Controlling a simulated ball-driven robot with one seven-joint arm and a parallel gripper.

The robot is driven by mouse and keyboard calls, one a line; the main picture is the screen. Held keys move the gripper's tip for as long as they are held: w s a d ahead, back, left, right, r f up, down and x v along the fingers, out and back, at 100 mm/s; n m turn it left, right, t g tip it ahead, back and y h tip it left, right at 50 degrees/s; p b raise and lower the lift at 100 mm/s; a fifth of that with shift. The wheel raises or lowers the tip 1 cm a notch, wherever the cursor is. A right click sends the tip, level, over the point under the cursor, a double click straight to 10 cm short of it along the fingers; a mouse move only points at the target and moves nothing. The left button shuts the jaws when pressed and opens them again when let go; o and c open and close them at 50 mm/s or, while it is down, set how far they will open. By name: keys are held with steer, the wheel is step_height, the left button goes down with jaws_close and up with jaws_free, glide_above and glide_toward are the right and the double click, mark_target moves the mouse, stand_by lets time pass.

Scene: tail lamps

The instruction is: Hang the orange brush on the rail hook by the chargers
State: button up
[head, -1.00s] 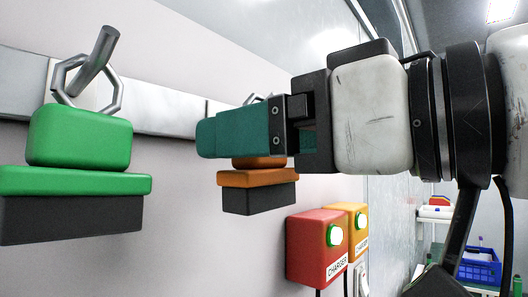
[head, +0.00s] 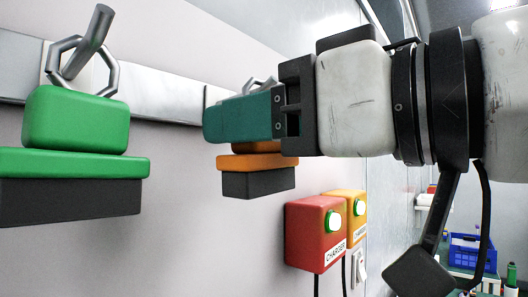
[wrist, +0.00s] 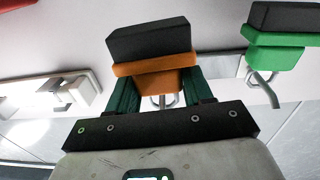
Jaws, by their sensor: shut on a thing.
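The orange brush (head: 263,161), with a black bristle block below, is upright near the wall, partly hidden by my gripper (head: 237,117). My gripper's teal fingers are shut on its upper body; in the wrist view they clasp the brush (wrist: 158,70) from both sides. The rail (head: 165,95) is a pale metal strip behind. A grey ring and hook (head: 262,84) show just above the fingers, partly hidden; I cannot tell whether the ring is around the hook. The red charger (head: 306,229) and yellow charger (head: 350,204) are below right on the wall.
A green brush (head: 75,120) hangs by a hexagonal ring on the left rail hook (head: 90,45), apart from my gripper. A blue crate (head: 470,250) and a green bottle stand at the far right. The wall between the brushes is clear.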

steer(key=shift+r, duration=0.2)
steer(key=shift+s+d+r, duration=0.1)
steer(key=shift+s+d, duration=0.1)
steer(key=shift+d, duration=0.05)
steer(key=b+v, duration=0.6)
steer(key=v, duration=1.1)
steer(key=shift+d, duration=0.2)
steer(key=shift+s+r, duration=0.1)
